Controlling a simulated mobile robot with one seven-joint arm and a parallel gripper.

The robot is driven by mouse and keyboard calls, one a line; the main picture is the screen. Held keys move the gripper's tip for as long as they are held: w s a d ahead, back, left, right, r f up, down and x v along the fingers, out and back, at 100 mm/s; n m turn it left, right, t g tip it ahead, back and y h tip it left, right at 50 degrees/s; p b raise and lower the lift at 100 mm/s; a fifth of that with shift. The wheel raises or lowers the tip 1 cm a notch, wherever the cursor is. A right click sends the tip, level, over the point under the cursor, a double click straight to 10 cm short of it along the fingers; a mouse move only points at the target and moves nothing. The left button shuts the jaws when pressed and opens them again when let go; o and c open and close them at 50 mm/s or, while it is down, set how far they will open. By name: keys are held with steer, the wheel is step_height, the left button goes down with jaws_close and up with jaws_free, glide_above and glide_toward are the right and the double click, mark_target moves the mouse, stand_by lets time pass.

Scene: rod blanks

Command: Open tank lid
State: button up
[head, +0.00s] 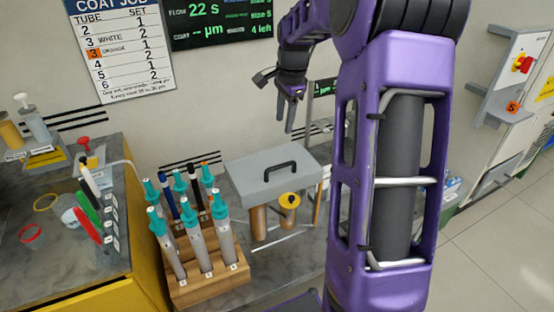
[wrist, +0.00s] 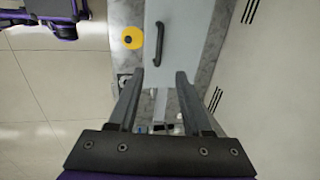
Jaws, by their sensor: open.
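The tank lid (head: 256,178) is a flat grey panel with a dark bar handle (head: 279,169) on top. It lies level over the bench in the head view, and it looks shut, though the tank under it is mostly hidden. My gripper (head: 289,115) is open and empty, above and behind the lid in the head view. In the wrist view my gripper (wrist: 158,76) has its two fingers spread, and the lid (wrist: 184,70) and handle (wrist: 159,44) show beyond the fingertips. The handle is apart from the fingers.
A wooden rack (head: 207,284) of teal-capped tubes stands left of the lid. The wall (head: 235,110) is close behind. My purple arm covers the right side.

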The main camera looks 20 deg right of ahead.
mark_target(279, 165)
steer(key=w+f, duration=0.1)
steer(key=f, duration=0.4)
steer(key=w+f+b, duration=0.1)
steer(key=f, duration=0.5)
steer(key=w+f+b, duration=0.1)
steer(key=f, duration=0.5)
steer(key=shift+w, duration=0.15)
jaws_close()
stand_by(0.8)
